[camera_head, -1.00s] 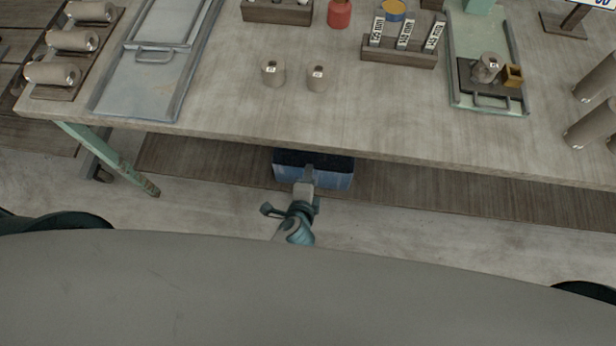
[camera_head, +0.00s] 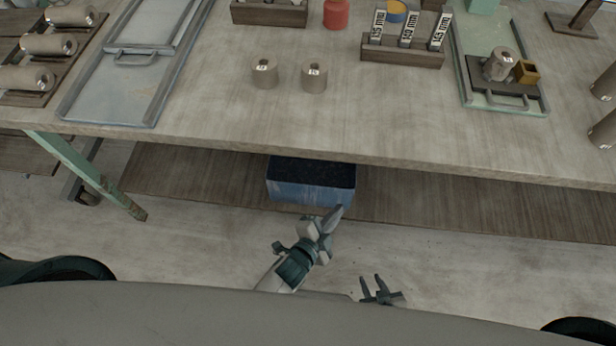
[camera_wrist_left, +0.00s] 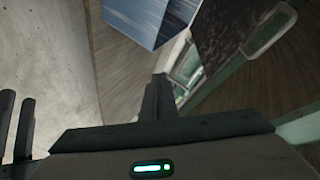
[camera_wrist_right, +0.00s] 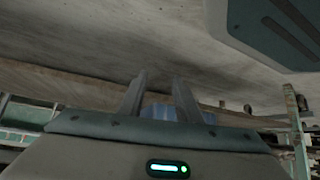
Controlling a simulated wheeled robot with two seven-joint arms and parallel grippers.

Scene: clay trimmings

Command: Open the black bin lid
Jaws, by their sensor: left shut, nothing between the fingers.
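The blue bin (camera_head: 310,196) stands on the low shelf under the table, with its black lid (camera_head: 312,172) as a dark speckled top. My left gripper (camera_head: 336,213) is shut and empty in front of the bin's lower right part. Contact cannot be told. In the left wrist view a blue face (camera_wrist_left: 145,20) and a dark speckled panel (camera_wrist_left: 225,40) lie beyond the shut fingers (camera_wrist_left: 157,98). My right gripper (camera_head: 373,281) is open and empty, lower and nearer to me. In the right wrist view the bin (camera_wrist_right: 160,111) shows between its fingers (camera_wrist_right: 160,90).
The table (camera_head: 200,110) overhangs the bin. Its green leg (camera_head: 85,175) stands to the left. The shelf (camera_head: 430,205) is bare right of the bin. Two small cylinders (camera_head: 264,74) (camera_head: 314,78) and a metal tray (camera_head: 120,90) are on the tabletop.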

